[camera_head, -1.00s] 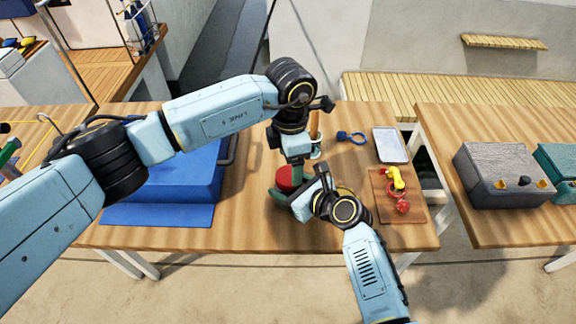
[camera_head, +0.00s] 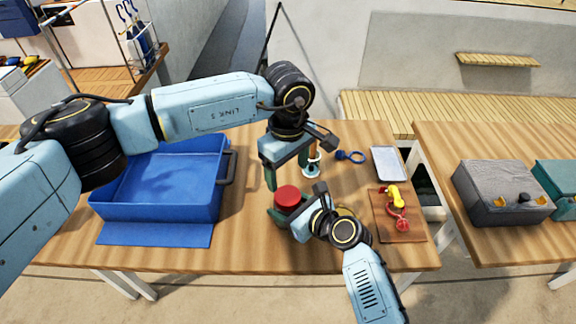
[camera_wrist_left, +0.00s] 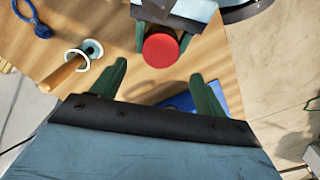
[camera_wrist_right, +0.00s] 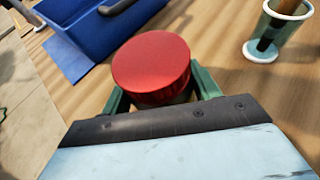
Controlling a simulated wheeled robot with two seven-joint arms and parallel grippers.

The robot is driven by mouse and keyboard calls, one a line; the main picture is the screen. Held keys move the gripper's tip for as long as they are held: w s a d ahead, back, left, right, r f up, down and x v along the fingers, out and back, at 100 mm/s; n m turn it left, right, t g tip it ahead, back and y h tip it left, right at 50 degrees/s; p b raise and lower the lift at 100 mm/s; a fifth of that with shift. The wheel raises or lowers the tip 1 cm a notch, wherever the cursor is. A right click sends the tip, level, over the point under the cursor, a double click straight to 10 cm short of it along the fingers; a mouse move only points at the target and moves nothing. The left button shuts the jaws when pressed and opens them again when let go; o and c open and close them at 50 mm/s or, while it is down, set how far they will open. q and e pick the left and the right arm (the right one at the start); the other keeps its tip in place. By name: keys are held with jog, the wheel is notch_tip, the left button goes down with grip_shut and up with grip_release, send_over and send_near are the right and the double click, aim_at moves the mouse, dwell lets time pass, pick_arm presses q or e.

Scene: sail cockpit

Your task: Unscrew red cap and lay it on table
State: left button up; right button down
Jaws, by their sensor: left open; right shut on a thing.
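The red cap (camera_head: 288,195) sits on top of a jar, whose body is mostly hidden under the cap and between my right fingers. My right gripper (camera_head: 287,213) is shut on the jar, just below the cap; the right wrist view shows the cap (camera_wrist_right: 152,65) from close by, with a finger on either side. My left gripper (camera_head: 286,171) is open and empty, above and behind the cap. In the left wrist view the cap (camera_wrist_left: 160,50) lies beyond the open fingertips, apart from them. The wooden table (camera_head: 240,250) is under both grippers.
A blue open toolbox (camera_head: 165,205) stands left of the cap. A cup with a wooden handle (camera_head: 312,168), a blue ring-shaped item (camera_head: 350,157), a pale tray (camera_head: 389,163) and a board (camera_head: 388,229) with yellow and red parts lie right. Bare table lies in front.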

aim_at(287, 194)
pick_arm(q)
notch_tip(287, 194, down, 8)
jog(key=shift+r, duration=0.2)
jog(key=shift+c, duration=0.4)
jog(key=c, duration=0.9)
jog(key=n, duration=0.3)
jog(key=shift+n, duration=0.4)
jog(key=shift+c, duration=0.2)
jog(key=n, duration=0.3)
jog(key=shift+r+n, duration=0.1)
jog(key=shift+n, duration=0.2)
jog(key=n, duration=0.6)
jog(key=shift+w, duration=0.1)
